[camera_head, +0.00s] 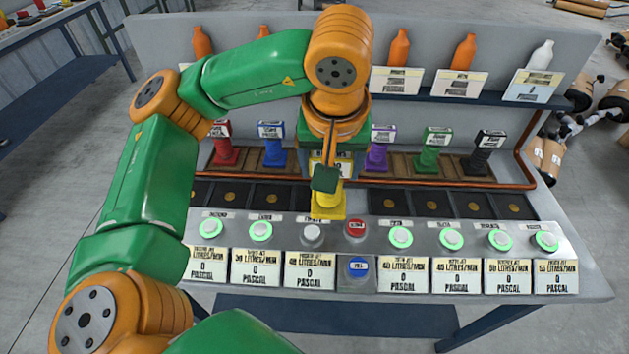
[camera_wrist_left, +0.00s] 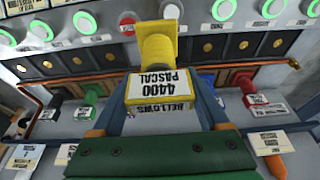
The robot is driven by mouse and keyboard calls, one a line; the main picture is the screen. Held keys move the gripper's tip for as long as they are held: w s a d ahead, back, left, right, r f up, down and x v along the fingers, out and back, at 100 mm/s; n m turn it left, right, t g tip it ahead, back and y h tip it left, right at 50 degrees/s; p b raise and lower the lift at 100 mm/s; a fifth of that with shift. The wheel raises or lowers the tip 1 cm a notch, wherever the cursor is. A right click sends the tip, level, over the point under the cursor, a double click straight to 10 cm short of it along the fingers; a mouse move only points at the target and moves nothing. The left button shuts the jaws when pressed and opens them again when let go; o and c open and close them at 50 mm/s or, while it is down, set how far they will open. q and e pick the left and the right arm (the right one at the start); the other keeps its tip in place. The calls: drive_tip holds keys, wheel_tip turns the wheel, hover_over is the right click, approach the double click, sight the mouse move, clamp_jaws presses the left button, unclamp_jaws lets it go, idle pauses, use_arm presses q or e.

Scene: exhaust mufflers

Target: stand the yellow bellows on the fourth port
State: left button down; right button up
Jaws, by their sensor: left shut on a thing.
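The yellow bellows (camera_head: 328,204) is upright, with its square foot over the middle of the row of dark ports. My left gripper (camera_head: 328,178) is shut on its upper, labelled block. In the left wrist view the bellows (camera_wrist_left: 158,48) points away from the fingers, and its label reads 4400 PASCAL. My left gripper (camera_wrist_left: 160,88) has a finger on each side of that block. The ports (camera_head: 390,203) are dark squares with gold centres; the ones behind the bellows and arm are hidden. I cannot tell whether the foot touches a port. My right gripper is not in view.
Behind the ports, a wooden rack (camera_head: 400,166) holds red, blue, purple, green and black pieces. A copper pipe (camera_head: 530,165) runs around it. In front are lit green buttons (camera_head: 400,237), an unlit grey button (camera_head: 312,234), a red button (camera_head: 355,228) and a blue button (camera_head: 357,266).

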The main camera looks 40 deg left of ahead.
use_arm(q)
drive_tip(key=w+a+f, duration=0.2)
drive_tip(key=f, duration=0.1)
drive_tip(key=w+a+f+p, duration=0.1)
drive_tip(key=w+a+f, duration=0.1)
drive_tip(key=a+f, duration=0.1)
drive_tip(key=w+a+f, duration=0.2)
drive_tip(key=w+f, duration=0.1)
drive_tip(key=f, duration=0.2)
drive_tip(key=shift+w+a+f, duration=0.1)
drive_tip(key=shift+a+f, duration=0.05)
drive_tip(key=shift+a, duration=0.2)
drive_tip(key=shift+w+f, duration=0.1)
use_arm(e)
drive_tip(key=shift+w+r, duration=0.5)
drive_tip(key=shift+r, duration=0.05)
use_arm(q)
drive_tip(key=shift+c, duration=1.6)
unclamp_jaws()
drive_tip(key=shift+f, duration=0.15)
drive_tip(key=o, duration=0.3)
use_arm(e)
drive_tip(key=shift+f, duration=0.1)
